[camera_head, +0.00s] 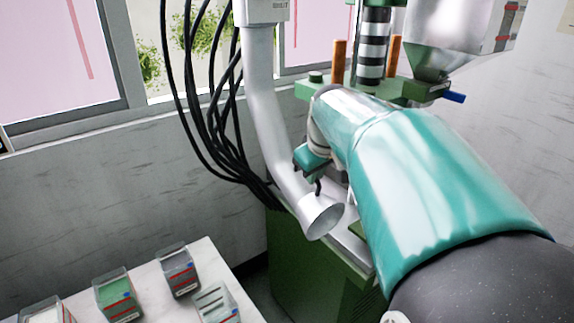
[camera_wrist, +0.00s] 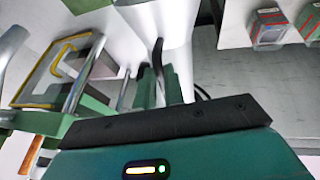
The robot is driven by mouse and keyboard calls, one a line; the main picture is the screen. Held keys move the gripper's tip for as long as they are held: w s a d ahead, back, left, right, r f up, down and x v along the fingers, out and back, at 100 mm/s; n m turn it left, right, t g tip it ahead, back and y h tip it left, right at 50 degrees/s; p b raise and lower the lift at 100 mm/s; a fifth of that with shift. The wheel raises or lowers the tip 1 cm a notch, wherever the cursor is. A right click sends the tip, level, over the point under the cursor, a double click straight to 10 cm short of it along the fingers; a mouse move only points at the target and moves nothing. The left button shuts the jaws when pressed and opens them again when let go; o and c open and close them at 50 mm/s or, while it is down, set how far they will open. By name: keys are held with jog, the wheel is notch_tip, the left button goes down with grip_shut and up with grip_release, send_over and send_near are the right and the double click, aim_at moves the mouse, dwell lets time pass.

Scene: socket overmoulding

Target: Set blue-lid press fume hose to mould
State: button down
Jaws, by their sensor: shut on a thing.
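The fume hose (camera_head: 266,110) is a pale grey duct that hangs from a box at the top and ends in a flared mouth (camera_head: 325,217) beside the press. Its pale surface also shows in the wrist view (camera_wrist: 178,18). My gripper (camera_head: 318,182) is beside the lower hose, partly hidden by my arm. In the wrist view my gripper (camera_wrist: 160,78) is shut on a thin dark handle (camera_wrist: 158,48) against the hose. The green press (camera_head: 310,262) stands behind my arm, which hides most of its mould area. I cannot make out a blue lid; a small blue part (camera_head: 455,97) shows below the hopper.
Black cables (camera_head: 205,100) hang left of the hose along the wall. A white table (camera_head: 150,285) at lower left holds several small bins, one of them green (camera_head: 115,293). A metal hopper (camera_head: 440,40) is at upper right. Metal posts (camera_wrist: 85,75) stand left in the wrist view.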

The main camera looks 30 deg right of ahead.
jog(key=shift+d, duration=0.1)
jog(key=shift+d+n, duration=0.3)
jog(key=shift+d, duration=0.2)
jog(key=w+d+n+y, duration=0.1)
jog(key=w+d+n, duration=0.2)
jog(key=d, duration=0.4)
jog(key=w+d+n+y, duration=0.2)
jog(key=w+d+n, duration=0.1)
jog(key=d, duration=0.4)
jog(key=shift+d+n, duration=0.25)
jog(key=shift+n, duration=0.55)
jog(key=shift+r, duration=0.1)
jog(key=c, duration=1.5)
grip_release()
jog(key=shift+w+d, duration=0.15)
jog(key=shift+w, duration=0.05)
jog(key=v, duration=1.4)
jog(key=shift+s+d, duration=0.15)
jog(key=shift+s, duration=0.15)
